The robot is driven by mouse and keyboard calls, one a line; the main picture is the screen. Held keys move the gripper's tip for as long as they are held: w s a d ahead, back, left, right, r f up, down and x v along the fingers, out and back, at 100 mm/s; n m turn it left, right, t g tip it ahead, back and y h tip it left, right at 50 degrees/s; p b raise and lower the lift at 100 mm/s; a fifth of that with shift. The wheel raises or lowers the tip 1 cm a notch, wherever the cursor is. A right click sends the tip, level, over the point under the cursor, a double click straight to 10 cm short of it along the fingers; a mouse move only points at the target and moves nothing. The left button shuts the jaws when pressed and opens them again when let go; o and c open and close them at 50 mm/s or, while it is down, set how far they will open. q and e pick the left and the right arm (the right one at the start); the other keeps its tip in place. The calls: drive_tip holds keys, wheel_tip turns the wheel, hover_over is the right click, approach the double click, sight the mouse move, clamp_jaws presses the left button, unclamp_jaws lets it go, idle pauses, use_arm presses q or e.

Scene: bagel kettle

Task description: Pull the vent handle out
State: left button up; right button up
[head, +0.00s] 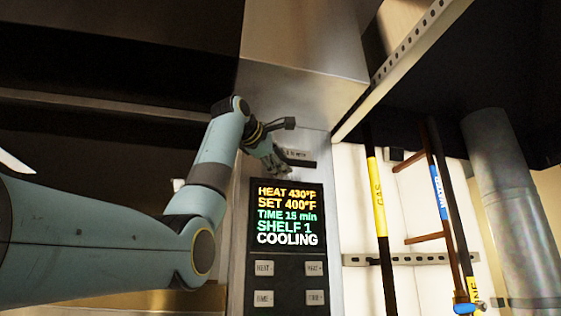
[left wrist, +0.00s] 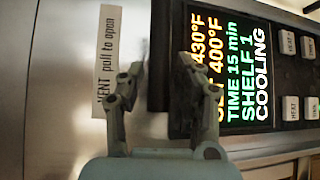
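The vent handle (left wrist: 160,55) looks like a dark bar on the steel oven panel, beside a label (left wrist: 108,45) reading "VENT pull to open". In the head view the handle (head: 301,164) shows just above the display, partly covered by my left gripper (head: 279,165). In the left wrist view my left gripper (left wrist: 162,85) has its fingers apart, one on each side of the dark bar, near the panel. I see no clear contact with the bar. My right gripper is in neither view.
The oven display (head: 286,216) reads "COOLING", with buttons (head: 264,268) below it. A steel hood (head: 300,95) overhangs the panel.

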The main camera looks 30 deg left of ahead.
use_arm(q)
clamp_jaws()
